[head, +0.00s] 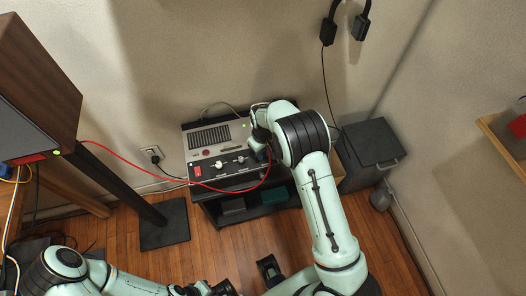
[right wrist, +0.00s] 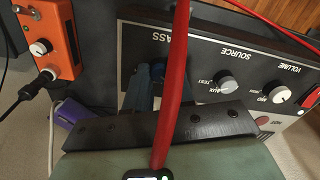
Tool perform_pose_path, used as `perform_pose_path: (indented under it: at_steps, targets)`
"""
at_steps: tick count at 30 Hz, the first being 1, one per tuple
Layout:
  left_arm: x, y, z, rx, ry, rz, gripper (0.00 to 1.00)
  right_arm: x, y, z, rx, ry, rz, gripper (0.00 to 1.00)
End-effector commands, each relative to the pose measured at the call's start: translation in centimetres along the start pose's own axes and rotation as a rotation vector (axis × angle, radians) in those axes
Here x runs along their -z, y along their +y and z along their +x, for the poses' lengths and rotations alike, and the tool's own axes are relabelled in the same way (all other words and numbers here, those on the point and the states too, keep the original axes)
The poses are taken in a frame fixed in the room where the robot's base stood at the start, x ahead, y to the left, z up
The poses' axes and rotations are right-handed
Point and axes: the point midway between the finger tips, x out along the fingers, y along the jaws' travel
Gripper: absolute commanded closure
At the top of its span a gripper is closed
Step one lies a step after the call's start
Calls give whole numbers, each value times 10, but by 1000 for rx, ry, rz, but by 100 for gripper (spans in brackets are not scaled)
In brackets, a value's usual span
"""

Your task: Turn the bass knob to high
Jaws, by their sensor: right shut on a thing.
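The amplifier (head: 208,140) is a grey-and-black unit with a sloped front panel. In the right wrist view its panel (right wrist: 200,75) appears upside down, with the labels BASS, SOURCE and VOLUME. My right gripper (head: 261,145) is at the panel's right end, its fingers (right wrist: 146,88) shut below the BASS label. The bass knob is mostly hidden by the fingers and a red cable (right wrist: 173,90), so its pointer cannot be read. The source knob (right wrist: 227,83) and volume knob (right wrist: 278,95) are clear of the gripper. My left gripper (head: 215,289) is partly cut off at the bottom edge.
The red cable (head: 110,149) runs from a wooden speaker (head: 45,70) across the amplifier's front to my right gripper. A black cabinet (head: 372,145) stands to the right. An orange box (right wrist: 55,35) with a plug lies near the gripper. Headphones (head: 330,30) hang on the wall.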

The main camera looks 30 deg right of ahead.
Motion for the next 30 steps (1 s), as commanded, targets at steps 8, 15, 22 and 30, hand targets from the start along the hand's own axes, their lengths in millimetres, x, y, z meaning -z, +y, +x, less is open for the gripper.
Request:
perform_pose_path:
  at_steps: [8, 15, 22, 30]
  targets:
    - [0, 1, -3, 0, 1, 0, 100, 0, 0, -1, 0, -1, 109, 100]
    - [1, 3, -8, -1, 3, 1, 100, 0, 0, -2, -1, -1, 307, 100]
    - [2, 5, -13, -2, 5, 2, 100, 0, 0, -1, 0, -1, 526, 100]
    - [4, 9, -21, -3, 9, 3, 100, 0, 0, -2, -1, -1, 783, 100]
